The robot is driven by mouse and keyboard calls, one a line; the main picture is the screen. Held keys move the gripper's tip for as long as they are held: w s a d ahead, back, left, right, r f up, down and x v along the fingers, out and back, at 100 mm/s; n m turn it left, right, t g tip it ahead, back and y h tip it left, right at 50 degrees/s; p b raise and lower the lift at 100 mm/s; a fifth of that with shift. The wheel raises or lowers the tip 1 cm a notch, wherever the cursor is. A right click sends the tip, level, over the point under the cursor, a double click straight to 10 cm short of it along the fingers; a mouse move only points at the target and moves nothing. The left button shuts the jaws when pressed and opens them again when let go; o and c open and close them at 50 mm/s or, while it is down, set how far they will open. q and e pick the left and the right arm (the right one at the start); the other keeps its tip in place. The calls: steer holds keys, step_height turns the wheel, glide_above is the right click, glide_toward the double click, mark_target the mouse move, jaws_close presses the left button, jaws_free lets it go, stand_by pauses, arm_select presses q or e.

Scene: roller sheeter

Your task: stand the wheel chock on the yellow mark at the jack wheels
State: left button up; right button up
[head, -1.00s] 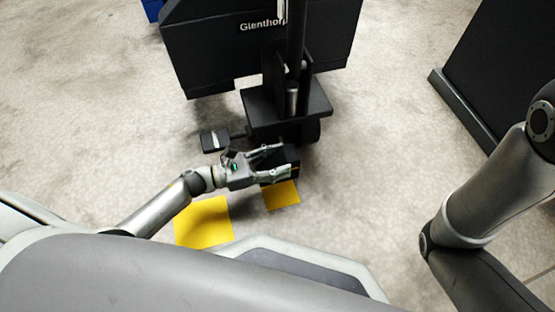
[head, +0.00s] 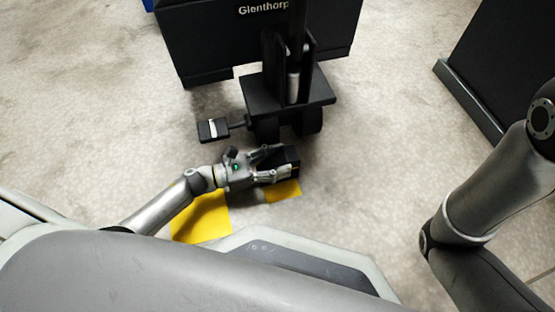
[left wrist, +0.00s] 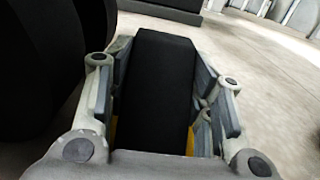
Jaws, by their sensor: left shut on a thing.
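The black block-shaped wheel chock (head: 292,157) is between the fingers of my left gripper (head: 279,160), which is shut on it. In the left wrist view the chock (left wrist: 160,88) fills the space between both fingers. The small yellow mark (head: 286,190) shows just below the chock in the head view, partly covered by it and the gripper. Yellow slivers show beside the chock in the wrist view; whether it touches the floor I cannot tell. The jack wheels (head: 312,122) are just beyond the chock. My right gripper is out of view.
A black Glenthorp machine (head: 205,48) stands behind. A larger yellow patch (head: 201,222) lies left. Another dark cabinet (head: 510,75) is at right; carpet between is clear.

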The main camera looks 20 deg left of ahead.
arm_select(q)
steer(key=shift+f, duration=0.5)
steer(key=o, duration=1.4)
steer(key=shift+o, duration=0.9)
steer(key=shift+f, duration=0.1)
steer(key=shift+s+a, duration=0.1)
steer(key=v, duration=1.1)
steer(key=shift+s+a, duration=0.2)
steer(key=shift+a, duration=0.1)
